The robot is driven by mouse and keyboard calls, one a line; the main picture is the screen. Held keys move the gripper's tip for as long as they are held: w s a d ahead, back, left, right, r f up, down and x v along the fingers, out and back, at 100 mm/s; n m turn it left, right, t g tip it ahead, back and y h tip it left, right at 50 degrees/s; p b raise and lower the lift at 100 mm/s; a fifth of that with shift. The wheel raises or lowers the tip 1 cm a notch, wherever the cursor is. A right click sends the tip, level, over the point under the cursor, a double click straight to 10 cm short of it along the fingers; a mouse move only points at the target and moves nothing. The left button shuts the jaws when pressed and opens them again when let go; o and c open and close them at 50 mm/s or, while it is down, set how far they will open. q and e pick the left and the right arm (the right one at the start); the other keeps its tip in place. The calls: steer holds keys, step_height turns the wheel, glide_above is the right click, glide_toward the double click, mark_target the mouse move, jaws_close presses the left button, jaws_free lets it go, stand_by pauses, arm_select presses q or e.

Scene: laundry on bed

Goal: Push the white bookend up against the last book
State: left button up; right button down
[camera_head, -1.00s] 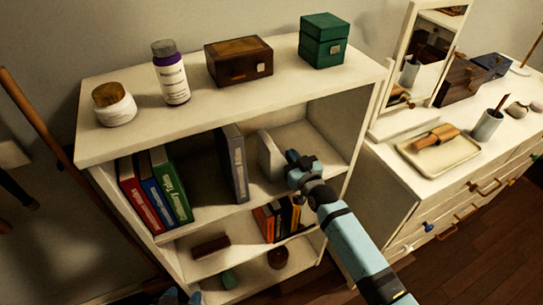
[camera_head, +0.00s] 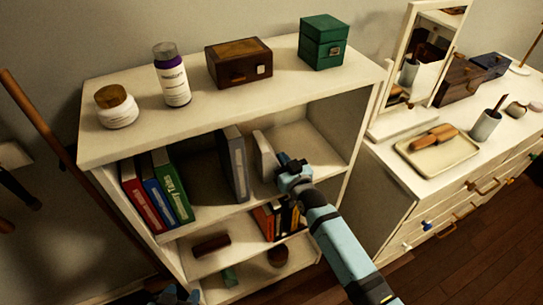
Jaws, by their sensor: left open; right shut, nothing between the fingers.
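The white bookend (camera_head: 265,157) stands upright on the upper inner shelf of the bookcase. A grey book (camera_head: 235,165) stands to its left, with a narrow gap between them. Red (camera_head: 142,199), blue (camera_head: 159,196) and green (camera_head: 174,188) books lean together at the left end of that shelf, with a wider gap before the grey book. My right gripper (camera_head: 286,166) is shut and empty at the bookend's right side, seemingly touching it; the contact point is partly hidden. My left gripper (camera_head: 173,294) is open at the bottom edge, mostly out of frame.
The bookcase top holds a jar (camera_head: 116,107), a bottle (camera_head: 172,75), a wooden box (camera_head: 239,62) and a green box (camera_head: 323,42). Several small books (camera_head: 275,219) stand on the lower shelf. A dresser (camera_head: 425,195) with a mirror and tray is at right.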

steer(key=shift+s+a, duration=0.25)
steer(key=shift+a, duration=0.4)
